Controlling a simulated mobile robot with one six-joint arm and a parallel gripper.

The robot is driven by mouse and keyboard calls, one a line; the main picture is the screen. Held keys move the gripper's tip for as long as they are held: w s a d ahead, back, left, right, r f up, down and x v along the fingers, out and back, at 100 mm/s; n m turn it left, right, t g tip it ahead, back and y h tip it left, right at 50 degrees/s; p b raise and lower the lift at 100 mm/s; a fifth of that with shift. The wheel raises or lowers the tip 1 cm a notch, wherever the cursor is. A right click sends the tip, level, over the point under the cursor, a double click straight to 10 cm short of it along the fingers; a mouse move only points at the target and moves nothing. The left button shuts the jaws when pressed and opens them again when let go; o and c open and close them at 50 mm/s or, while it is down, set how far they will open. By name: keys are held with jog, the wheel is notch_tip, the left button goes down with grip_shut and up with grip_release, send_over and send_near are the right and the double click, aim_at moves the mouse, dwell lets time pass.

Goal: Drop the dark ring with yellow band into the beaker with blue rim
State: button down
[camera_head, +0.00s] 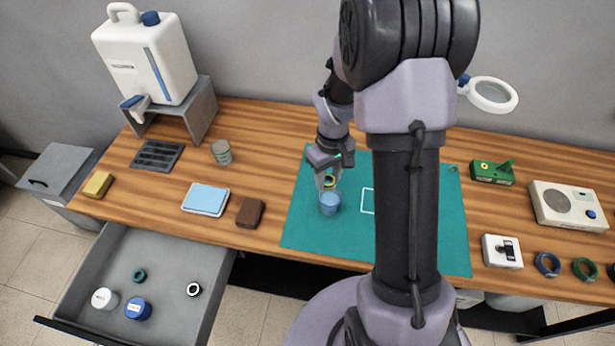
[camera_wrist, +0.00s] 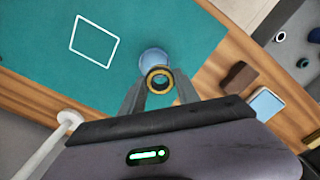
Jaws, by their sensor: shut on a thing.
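The dark ring with yellow band (camera_wrist: 159,80) is between the fingertips of my gripper (camera_wrist: 158,88) in the wrist view. My gripper is shut on it. In the head view the ring (camera_head: 330,181) shows at the tips of my gripper (camera_head: 328,178), just above the beaker with blue rim (camera_head: 329,204). The beaker stands upright on the green mat (camera_head: 305,232). In the wrist view the beaker (camera_wrist: 152,58) lies behind the ring and is partly covered by it. The ring appears to be above the rim; the exact gap cannot be told.
Another beaker (camera_head: 221,152) stands left of the mat. A light blue pad (camera_head: 205,199) and a brown block (camera_head: 250,212) lie nearer. An open drawer (camera_head: 75,290) holds rings and jars. My arm hides part of the mat.

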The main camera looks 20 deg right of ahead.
aim_at(331, 187)
jog(key=shift+d+r, duration=0.15)
jog(key=shift+d, duration=0.45)
jog(key=shift+s+a+f+b, duration=0.1)
jog(key=shift+f+b, duration=0.5)
jog(key=shift+f, duration=0.1)
notch_tip(331, 187, down, 5)
jog(key=b, duration=0.3)
jog(key=shift+r, duration=0.2)
jog(key=c, duration=0.8)
grip_release()
jog(key=shift+r, duration=0.1)
